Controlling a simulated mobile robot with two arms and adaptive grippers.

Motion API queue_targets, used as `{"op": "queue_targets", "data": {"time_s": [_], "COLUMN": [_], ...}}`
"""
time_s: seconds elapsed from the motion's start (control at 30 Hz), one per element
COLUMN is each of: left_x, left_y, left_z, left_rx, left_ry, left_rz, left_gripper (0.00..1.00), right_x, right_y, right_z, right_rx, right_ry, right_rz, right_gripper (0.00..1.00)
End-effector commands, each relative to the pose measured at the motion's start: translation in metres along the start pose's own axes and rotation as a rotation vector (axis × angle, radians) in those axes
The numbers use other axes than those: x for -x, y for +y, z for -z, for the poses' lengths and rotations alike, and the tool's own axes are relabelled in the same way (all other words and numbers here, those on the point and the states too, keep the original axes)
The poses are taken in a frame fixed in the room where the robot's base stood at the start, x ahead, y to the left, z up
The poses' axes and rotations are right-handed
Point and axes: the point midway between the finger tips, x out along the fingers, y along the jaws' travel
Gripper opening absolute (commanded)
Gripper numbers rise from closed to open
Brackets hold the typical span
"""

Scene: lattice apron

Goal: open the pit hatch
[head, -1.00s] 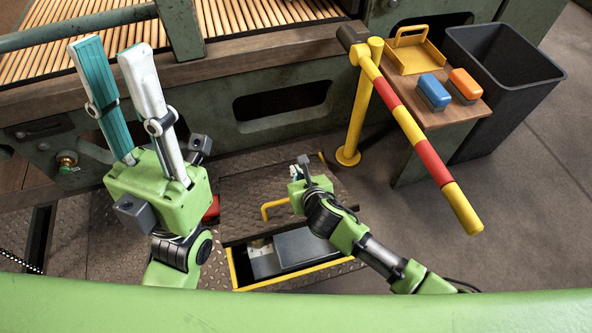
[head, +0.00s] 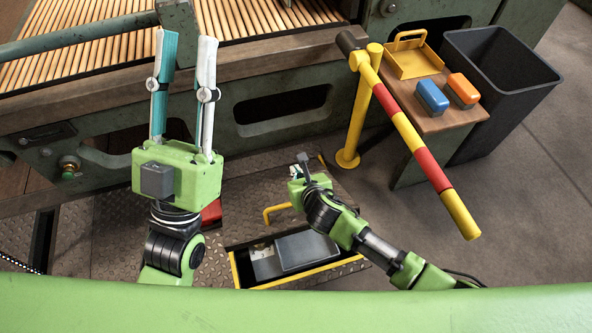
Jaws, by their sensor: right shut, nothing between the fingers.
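The pit hatch's dark tread-plate lid (head: 240,197) lies behind the opening, with a yellow handle (head: 268,213) on it. In front of it the pit shows uncovered, edged in yellow (head: 300,281), with a grey box (head: 305,250) inside. I cannot tell whether the lid is slid back or tilted. My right gripper (head: 300,168) is shut and empty over the lid, beyond the handle; its arm hides the handle's right end. My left gripper (head: 186,42) is open and empty, left of the hatch, its teal and white fingers pointing up the picture.
A yellow post (head: 358,120) carries a red-and-yellow bar (head: 415,150) that reaches out to the right of the hatch. A small table (head: 440,122) with two brushes and a yellow tray stands beside a black bin (head: 510,85). A green machine frame (head: 230,130) runs behind the hatch. A red object (head: 211,214) lies by the lid's left edge.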

Motion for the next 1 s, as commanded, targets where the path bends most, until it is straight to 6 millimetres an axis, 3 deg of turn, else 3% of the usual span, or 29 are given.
{"op": "queue_targets", "data": {"time_s": [0.5,1.0], "left_x": [0.004,0.012], "left_y": [-0.006,-0.009], "left_z": [-0.055,-0.079], "left_rx": [-0.013,-0.018], "left_ry": [-0.263,-0.385], "left_rz": [0.01,0.015], "left_gripper": [0.28,0.28], "right_x": [0.002,0.003], "right_y": [-0.002,-0.003], "right_z": [-0.005,-0.006], "right_rx": [0.0,0.0], "right_ry": [0.017,0.027], "right_rz": [0.0,0.0], "right_gripper": [0.0,0.0]}}
